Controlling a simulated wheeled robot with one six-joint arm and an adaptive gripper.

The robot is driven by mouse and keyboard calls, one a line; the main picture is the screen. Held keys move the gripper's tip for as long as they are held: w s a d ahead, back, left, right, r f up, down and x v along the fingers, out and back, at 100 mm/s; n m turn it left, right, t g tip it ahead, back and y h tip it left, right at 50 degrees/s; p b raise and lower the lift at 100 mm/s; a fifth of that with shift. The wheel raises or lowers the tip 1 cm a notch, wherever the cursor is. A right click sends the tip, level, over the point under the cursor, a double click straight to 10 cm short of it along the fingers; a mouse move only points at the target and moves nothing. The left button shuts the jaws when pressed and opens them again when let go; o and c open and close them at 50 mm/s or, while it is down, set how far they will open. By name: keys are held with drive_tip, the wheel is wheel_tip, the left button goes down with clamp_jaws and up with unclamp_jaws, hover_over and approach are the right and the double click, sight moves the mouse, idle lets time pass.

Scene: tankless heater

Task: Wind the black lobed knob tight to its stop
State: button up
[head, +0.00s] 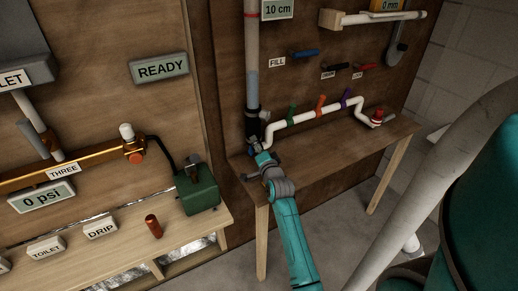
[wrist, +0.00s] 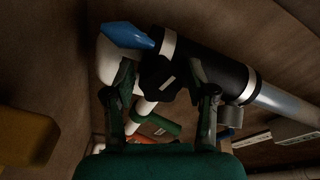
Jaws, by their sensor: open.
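A dark lobed shape, which I take to be the black knob (wrist: 161,76), shows in the wrist view against the black collar of a pipe. My gripper (wrist: 162,82) is open, with one finger on each side of this shape. I cannot tell whether either finger touches it. In the head view my gripper (head: 262,153) is at the foot of the upright pipe, by its black lower section (head: 252,123). The knob's far side is hidden, and its lobes are too dark to make out clearly.
A blue handle (wrist: 125,35) sits beside the black collar (wrist: 215,68). A white pipe (head: 300,118) with green, orange and purple levers runs right above the wooden bench (head: 335,150). A green box (head: 197,192) stands left of my arm.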

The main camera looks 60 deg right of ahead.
drive_tip(key=shift+n, duration=1.3)
drive_tip(key=shift+n, duration=0.8)
drive_tip(key=n, duration=0.4)
drive_tip(key=m, duration=0.5)
drive_tip(key=shift+m, duration=0.3)
